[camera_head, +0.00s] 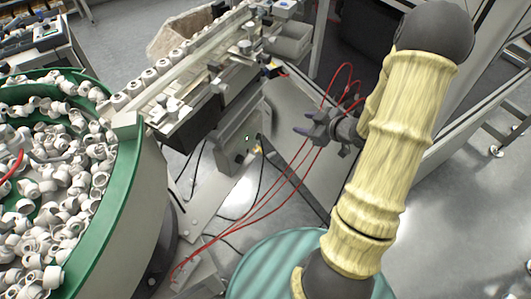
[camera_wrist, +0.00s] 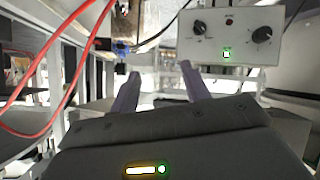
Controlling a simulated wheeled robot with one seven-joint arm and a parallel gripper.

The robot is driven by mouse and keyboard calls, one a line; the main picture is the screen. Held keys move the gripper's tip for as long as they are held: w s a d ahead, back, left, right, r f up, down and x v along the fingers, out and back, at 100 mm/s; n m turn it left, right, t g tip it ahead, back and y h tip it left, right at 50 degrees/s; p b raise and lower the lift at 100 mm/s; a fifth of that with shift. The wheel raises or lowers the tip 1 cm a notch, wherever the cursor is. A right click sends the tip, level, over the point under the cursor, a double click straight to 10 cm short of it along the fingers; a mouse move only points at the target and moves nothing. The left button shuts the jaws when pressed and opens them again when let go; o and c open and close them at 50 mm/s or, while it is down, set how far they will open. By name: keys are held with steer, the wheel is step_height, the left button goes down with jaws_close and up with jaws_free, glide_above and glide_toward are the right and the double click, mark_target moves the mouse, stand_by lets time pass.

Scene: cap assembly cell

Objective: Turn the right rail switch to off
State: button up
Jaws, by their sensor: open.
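A pale control box (camera_wrist: 228,18) is at the upper right of the wrist view. I see no readable label that names the rail switch. In the head view a grey housing (camera_head: 236,143) under the rail shows a small green light; its knobs are too small to tell. My gripper (camera_wrist: 159,72) is open and empty, apart from the box, with its fingers below and left of it. In the head view my gripper (camera_head: 304,124) is right of the housing.
Red hoses (camera_head: 295,172) loop between my gripper and the housing, and pass at the left of the wrist view (camera_wrist: 72,75). A green-rimmed bowl (camera_head: 125,150) full of white caps stands at left. A rail with a row of caps (camera_head: 150,77) runs above the housing.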

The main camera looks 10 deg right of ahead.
mark_target(259, 137)
steer(key=s+f+n+t+y+b, duration=0.1)
steer(key=s+f+y+b, duration=0.2)
steer(key=f+b, duration=0.2)
steer(key=s+d+f+n+t+y+b, duration=0.1)
steer(key=s+f+y+b, duration=0.2)
steer(key=f+y+b, duration=0.1)
step_height(259, 137, down, 2)
steer(key=shift+s+f+n+b, duration=0.1)
steer(key=shift+s+n+b, duration=0.2)
steer(key=shift+b, duration=0.45)
steer(key=shift+d, duration=0.1)
steer(key=b+x, duration=0.1)
steer(key=x, duration=1.6)
steer(key=shift+w, duration=0.15)
steer(key=c, duration=1)
